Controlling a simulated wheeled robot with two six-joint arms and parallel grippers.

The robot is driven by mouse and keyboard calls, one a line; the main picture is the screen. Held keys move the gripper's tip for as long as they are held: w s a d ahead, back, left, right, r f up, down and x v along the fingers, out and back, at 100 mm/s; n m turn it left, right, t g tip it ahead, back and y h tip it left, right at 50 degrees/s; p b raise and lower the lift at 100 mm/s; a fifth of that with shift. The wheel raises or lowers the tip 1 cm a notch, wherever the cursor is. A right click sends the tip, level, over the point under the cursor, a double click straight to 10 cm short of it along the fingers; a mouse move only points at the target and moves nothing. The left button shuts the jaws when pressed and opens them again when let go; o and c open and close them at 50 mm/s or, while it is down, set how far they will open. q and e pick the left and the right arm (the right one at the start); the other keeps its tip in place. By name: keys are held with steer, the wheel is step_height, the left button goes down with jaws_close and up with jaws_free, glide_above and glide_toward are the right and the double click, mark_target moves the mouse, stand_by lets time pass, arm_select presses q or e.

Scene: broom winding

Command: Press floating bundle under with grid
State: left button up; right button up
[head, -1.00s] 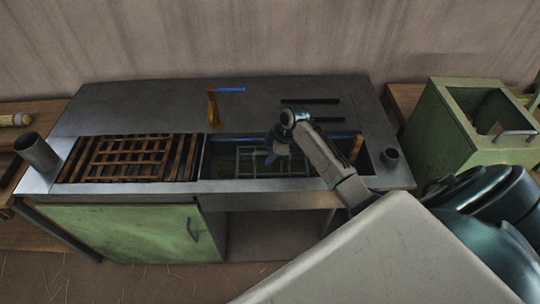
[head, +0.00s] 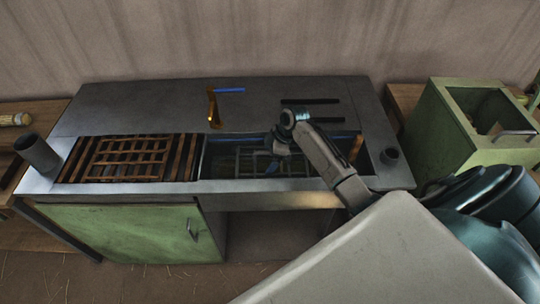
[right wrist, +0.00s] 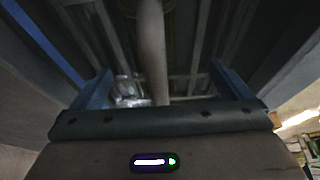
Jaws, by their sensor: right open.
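A grey metal grid (head: 245,160) lies in the sunken basin (head: 212,150) in the middle of the bench, in the head view. My right gripper (head: 272,165) is open and low in the basin, over the grid's right part. In the right wrist view, the two fingers of my right gripper (right wrist: 162,88) stand apart, with grey bars (right wrist: 185,85) beyond them. A pale rod (right wrist: 152,45) shows between the fingers; I cannot tell what it belongs to. I cannot make out the bundle clearly in the dark basin. My left gripper is out of view.
A brown slatted rack (head: 125,157) lies left of the basin. Dark bars (head: 310,101) lie behind. A green box (head: 468,155) stands to the right.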

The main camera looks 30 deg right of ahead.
steer(key=b+v, duration=0.2)
steer(key=v, duration=0.7)
steer(key=shift+d+r, duration=0.1)
steer(key=shift+d, duration=0.05)
steer(key=shift+s+d+r, duration=0.15)
steer(key=shift+s+r, duration=0.05)
steer(key=shift+r, duration=0.45)
step_height(320, 180, up, 8)
steer(key=p, duration=0.7)
